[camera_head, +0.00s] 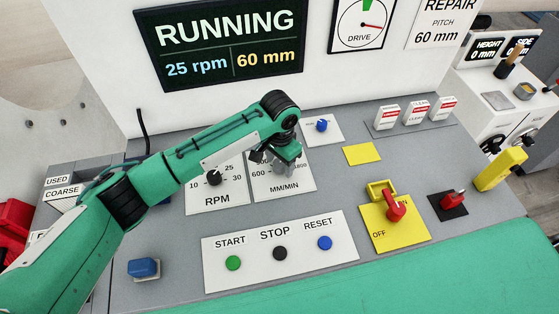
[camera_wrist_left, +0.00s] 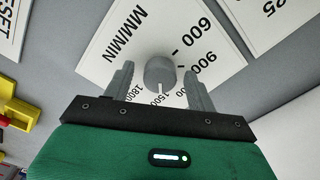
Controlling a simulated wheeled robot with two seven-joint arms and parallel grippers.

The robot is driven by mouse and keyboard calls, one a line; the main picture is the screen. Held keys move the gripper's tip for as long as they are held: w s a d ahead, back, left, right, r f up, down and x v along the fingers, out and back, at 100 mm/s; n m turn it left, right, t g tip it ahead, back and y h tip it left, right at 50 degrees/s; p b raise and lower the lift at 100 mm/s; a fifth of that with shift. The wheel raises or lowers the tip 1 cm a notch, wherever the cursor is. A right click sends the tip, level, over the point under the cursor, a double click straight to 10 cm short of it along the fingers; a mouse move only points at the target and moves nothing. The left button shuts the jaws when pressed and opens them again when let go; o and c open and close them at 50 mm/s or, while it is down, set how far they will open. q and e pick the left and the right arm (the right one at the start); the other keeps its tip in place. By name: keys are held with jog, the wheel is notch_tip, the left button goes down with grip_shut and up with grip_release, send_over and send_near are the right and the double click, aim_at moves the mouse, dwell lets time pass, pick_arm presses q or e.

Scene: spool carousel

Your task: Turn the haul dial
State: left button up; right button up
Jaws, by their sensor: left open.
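The MM/MIN dial is a round grey knob (camera_wrist_left: 160,72) on a white plate (camera_head: 290,186) with a printed scale, right of the RPM dial. In the left wrist view the knob's white line points near the 1500 mark. My left gripper (camera_head: 287,155) is over this plate, hiding the knob in the head view. Its jaws (camera_wrist_left: 159,77) are open, one finger on each side of the knob. Small gaps show beside the knob; whether the fingertips are level with it I cannot tell. My right gripper is not in view.
The RPM dial (camera_head: 214,178) is just left. START (camera_head: 233,263), STOP (camera_head: 280,253) and RESET (camera_head: 325,243) buttons are in front. A red switch (camera_head: 396,208) on yellow stands right. A blue knob (camera_head: 322,125) is behind. The screen (camera_head: 220,45) reads RUNNING, 25 rpm, 60 mm.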

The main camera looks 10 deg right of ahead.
aim_at(279, 163)
pick_arm(q)
notch_tip(279, 163, up, 14)
jog(key=b, duration=0.3)
jog(key=shift+f, duration=0.1)
dwell(0.3)
